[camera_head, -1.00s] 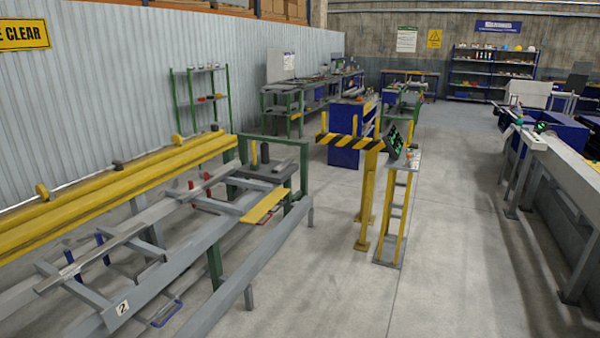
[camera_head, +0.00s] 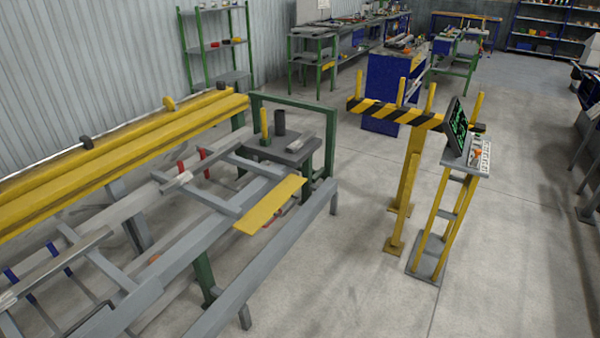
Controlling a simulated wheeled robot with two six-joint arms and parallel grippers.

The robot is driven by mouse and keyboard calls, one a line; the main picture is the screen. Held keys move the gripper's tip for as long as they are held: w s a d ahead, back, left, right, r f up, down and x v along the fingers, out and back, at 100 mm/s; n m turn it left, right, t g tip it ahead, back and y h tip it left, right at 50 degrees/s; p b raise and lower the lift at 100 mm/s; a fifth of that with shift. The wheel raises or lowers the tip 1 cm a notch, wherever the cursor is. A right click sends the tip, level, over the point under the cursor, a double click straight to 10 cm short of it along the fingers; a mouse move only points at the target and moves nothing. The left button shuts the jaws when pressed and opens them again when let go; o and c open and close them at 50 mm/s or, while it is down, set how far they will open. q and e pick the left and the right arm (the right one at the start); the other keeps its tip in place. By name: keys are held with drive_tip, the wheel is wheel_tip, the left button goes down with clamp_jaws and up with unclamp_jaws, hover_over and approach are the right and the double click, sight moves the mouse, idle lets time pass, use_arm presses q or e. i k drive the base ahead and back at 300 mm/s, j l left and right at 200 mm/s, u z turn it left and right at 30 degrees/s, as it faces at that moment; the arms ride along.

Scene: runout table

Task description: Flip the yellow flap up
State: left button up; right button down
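The yellow flap (camera_head: 269,205) is a flat, narrow plate at the near right side of the grey runout table (camera_head: 190,250). It sticks out past the end of a grey cross arm, over the long outer rail, and looks roughly level. Neither of my grippers shows in the head view, so nothing of mine is seen touching the flap.
A green frame (camera_head: 296,101) closes the table's far end. A striped yellow-black barrier (camera_head: 395,113) and a control stand with a screen (camera_head: 458,130) stand to the right. Long yellow beams (camera_head: 130,145) run along the left. The floor (camera_head: 350,270) between table and barrier is clear.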

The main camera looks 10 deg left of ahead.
sight(255, 219)
drive_tip(key=i+l+u, duration=0.15)
drive_tip(key=i+u, duration=0.35)
drive_tip(key=i+l+u, duration=0.95)
drive_tip(key=i+l, duration=0.05)
